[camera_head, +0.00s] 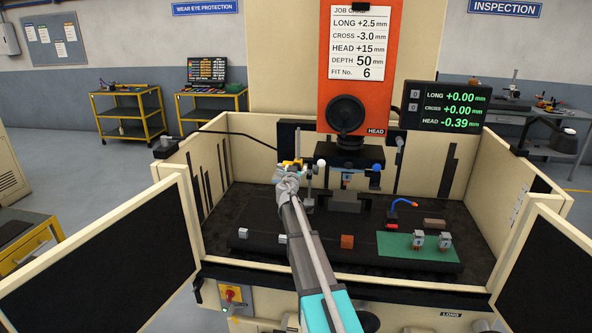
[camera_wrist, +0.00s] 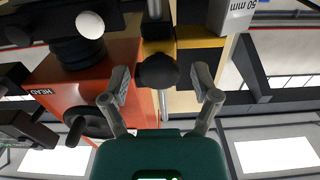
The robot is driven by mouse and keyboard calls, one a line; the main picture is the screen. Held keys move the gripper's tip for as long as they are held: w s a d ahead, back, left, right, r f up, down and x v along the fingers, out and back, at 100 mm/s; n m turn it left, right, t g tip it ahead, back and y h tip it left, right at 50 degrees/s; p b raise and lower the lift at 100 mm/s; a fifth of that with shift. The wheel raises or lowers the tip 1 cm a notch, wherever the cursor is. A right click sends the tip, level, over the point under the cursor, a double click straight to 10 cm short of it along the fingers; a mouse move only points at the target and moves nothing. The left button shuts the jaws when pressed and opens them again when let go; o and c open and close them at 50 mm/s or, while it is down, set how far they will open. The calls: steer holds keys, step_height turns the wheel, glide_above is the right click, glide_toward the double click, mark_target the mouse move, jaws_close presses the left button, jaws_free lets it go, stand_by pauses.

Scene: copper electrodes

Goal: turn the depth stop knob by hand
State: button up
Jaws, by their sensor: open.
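The depth stop knob (camera_wrist: 157,71) is a dark round knob in the middle of the wrist view, below a black and yellow block. My gripper (camera_wrist: 163,82) is open, with one grey finger on each side of the knob. Gaps show between the knob and both fingers, so no contact is visible; how deep the knob sits between them I cannot tell. In the head view my gripper (camera_head: 289,166) is up at the left of the machine head, beside a small yellow part (camera_head: 291,162). I cannot make out the knob there.
The orange machine head (camera_head: 367,65) has a black handwheel (camera_head: 347,113); the wheel also shows close by in the wrist view (camera_wrist: 88,122). A white ball (camera_wrist: 90,25) and a grey block marked 50 mm (camera_wrist: 236,16) are near. Below, a green mat (camera_head: 390,252) holds small parts.

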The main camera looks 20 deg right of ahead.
steer(key=shift+s+a, duration=0.1)
steer(key=shift+s, duration=0.05)
steer(key=shift+v, duration=2.9)
steer(key=v, duration=1.2)
